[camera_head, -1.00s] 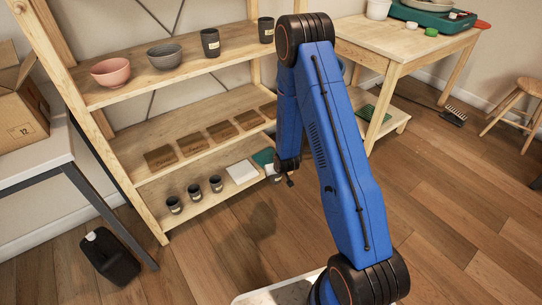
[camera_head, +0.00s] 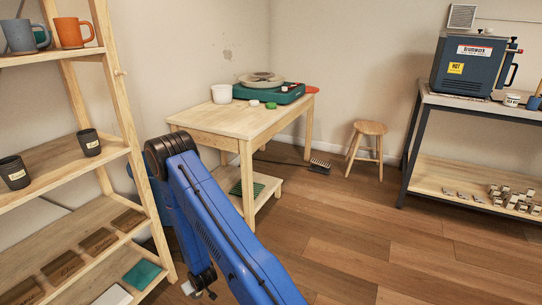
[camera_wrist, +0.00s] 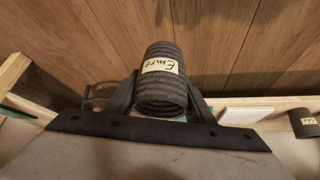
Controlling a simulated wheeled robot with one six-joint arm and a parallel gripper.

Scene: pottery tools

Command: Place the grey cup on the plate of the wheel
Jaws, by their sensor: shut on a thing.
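The potter's wheel (camera_head: 286,94), a teal machine, stands on the wooden table at the back in the head view. Its round grey plate (camera_head: 262,77) lies on top with no cup on it. In the wrist view my gripper (camera_wrist: 161,88) is shut on a dark grey ribbed cup (camera_wrist: 163,98), with a finger on each side. The cup has a pale label reading "Emre". In the head view the end of my arm hangs low at the bottom, left of the table, and the held cup cannot be made out there.
The wooden table (camera_head: 235,122) also holds a white tub (camera_head: 222,94) and a small green item (camera_head: 270,105). A wooden shelf (camera_head: 62,171) with mugs, dark cups and tiles stands close at left. A stool (camera_head: 369,129) stands beyond the table. Floor (camera_head: 350,230) is open at right.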

